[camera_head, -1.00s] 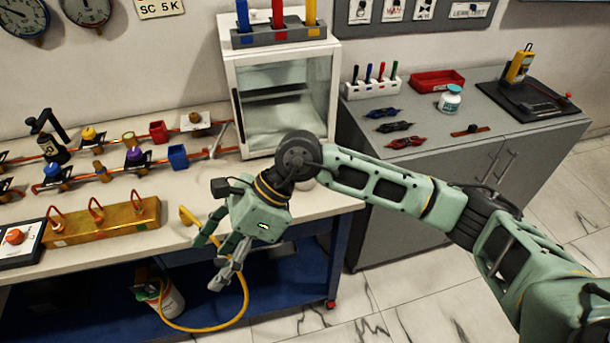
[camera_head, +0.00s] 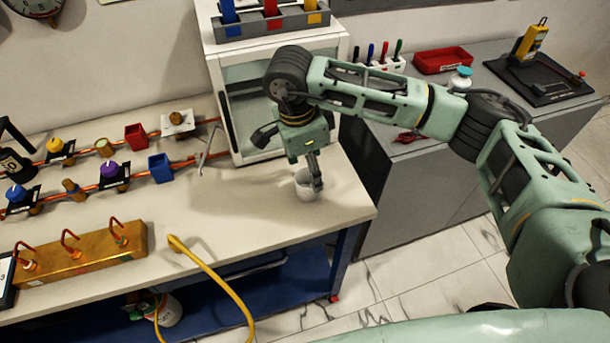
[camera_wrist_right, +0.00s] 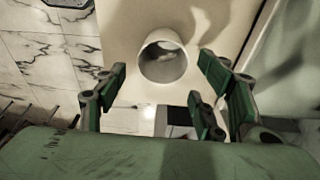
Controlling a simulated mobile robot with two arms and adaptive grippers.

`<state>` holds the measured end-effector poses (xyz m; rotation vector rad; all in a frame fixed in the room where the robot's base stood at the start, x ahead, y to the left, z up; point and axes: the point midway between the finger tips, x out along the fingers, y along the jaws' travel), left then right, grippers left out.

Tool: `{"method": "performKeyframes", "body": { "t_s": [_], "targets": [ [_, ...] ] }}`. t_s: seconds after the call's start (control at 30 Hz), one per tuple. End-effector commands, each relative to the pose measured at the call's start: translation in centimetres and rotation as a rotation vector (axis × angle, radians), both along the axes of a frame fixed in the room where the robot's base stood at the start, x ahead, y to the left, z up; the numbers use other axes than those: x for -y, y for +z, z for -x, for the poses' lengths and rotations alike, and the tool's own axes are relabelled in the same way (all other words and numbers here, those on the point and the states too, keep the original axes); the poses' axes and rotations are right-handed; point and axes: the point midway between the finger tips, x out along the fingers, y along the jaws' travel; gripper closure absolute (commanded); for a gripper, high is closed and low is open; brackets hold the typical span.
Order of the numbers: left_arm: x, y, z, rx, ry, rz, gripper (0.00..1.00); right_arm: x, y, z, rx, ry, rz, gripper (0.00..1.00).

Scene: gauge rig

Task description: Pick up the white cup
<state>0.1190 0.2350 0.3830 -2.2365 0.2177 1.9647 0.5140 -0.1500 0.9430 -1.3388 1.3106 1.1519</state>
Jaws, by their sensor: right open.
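The white cup (camera_head: 304,186) stands upright on the bench near its right front corner. My right gripper (camera_head: 314,180) points down at the cup, with a finger overlapping the cup's right side in the head view. In the right wrist view the cup (camera_wrist_right: 163,58) shows its round opening and lies ahead of the fingers, roughly midway between them. My right gripper (camera_wrist_right: 158,95) is open and empty there, with fingers spread to both sides. I cannot tell whether a finger touches the cup. My left gripper is not in view.
A glass-fronted white cabinet (camera_head: 222,62) stands just behind the cup. A yellow hose (camera_head: 215,277) hangs over the bench's front edge. A brass block (camera_head: 80,256) and copper pipes with valves are at the left. Bare bench lies left of the cup.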

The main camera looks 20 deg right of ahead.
Motion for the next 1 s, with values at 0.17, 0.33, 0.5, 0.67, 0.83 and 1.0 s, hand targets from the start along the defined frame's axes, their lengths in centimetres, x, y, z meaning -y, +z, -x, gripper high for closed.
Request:
{"method": "performKeyframes", "body": {
  "t_s": [0.17,0.33,0.5,0.67,0.83,1.0],
  "targets": [
    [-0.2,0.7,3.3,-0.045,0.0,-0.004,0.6,0.0,-1.9,0.0,-0.003,0.002,-0.001,0.37],
    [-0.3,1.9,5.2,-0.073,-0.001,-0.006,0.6,-0.4,-4.3,-0.4,-0.005,0.0,-0.002,0.37],
    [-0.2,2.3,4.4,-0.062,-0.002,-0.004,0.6,-0.1,-6.4,-0.5,-0.002,0.001,-0.001,0.37],
    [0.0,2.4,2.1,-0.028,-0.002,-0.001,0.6,-0.1,-6.8,-0.6,0.0,0.001,-0.002,0.37],
    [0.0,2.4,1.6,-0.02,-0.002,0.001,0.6,-0.1,-6.8,-0.6,0.0,0.001,-0.003,0.43],
    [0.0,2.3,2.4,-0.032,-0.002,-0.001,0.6,-0.1,-6.7,-0.6,0.0,0.002,-0.003,0.57]
  ]
}}
